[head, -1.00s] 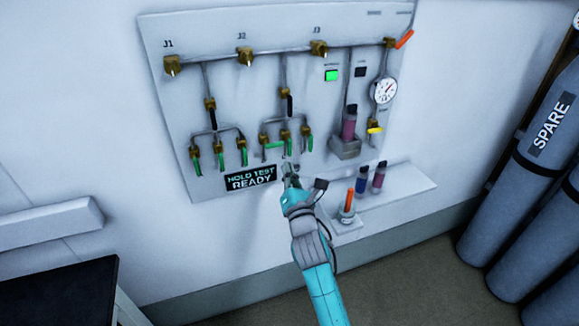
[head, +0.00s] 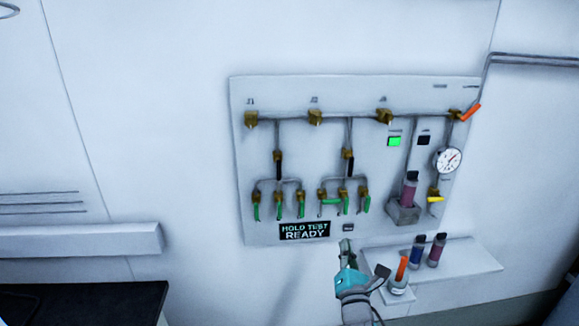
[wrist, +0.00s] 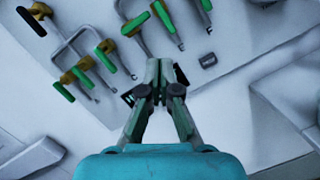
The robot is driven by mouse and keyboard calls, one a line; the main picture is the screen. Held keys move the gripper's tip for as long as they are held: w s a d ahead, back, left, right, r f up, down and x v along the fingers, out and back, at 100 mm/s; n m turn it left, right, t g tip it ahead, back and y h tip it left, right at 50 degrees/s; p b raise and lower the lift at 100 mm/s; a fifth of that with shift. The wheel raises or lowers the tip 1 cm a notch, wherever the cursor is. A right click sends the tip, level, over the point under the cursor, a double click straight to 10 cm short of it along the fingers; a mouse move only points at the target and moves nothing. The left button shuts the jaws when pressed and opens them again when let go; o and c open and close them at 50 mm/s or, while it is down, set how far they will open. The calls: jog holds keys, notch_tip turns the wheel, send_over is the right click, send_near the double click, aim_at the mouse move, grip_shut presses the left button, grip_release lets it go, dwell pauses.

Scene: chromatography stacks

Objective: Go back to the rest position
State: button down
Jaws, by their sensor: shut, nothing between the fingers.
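My gripper (head: 346,246) is at the lower middle of the head view, in front of the lower edge of the grey valve panel (head: 262,160). It lies just right of the black sign (head: 304,231) reading "HOLD TEST READY". In the wrist view, my gripper (wrist: 158,68) points at the panel, with its fingers together and nothing between them. Green-handled valves (wrist: 136,24) show above and to the left of the fingers there. The fingers partly cover the sign in that view. I cannot tell whether the fingertips touch the panel.
A white shelf (head: 470,262) at right holds a blue vial (head: 417,250) and a purple vial (head: 436,251). An orange item stands in a small holder (head: 398,284) close right of my gripper. A pressure gauge (head: 447,160) and a lit green indicator (head: 394,141) are on the panel.

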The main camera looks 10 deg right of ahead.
jog(key=s+a+f+m+g+y, duration=0.1)
jog(key=s+f+m, duration=0.6)
jog(key=s, duration=0.6)
jog(key=s+a+f+m+g+y, duration=0.1)
jog(key=s+f+m, duration=0.4)
jog(key=s+f, duration=0.6)
jog(key=s+r+m+g, duration=0.1)
jog(key=s+r+m, duration=0.2)
jog(key=s+m, duration=0.5)
jog(key=s+r+m+g, duration=0.2)
jog(key=s+m, duration=0.6)
jog(key=s, duration=1.4)
jog(key=shift+s+r, duration=0.2)
jog(key=shift+r, duration=0.6)
jog(key=shift+w+a, duration=0.1)
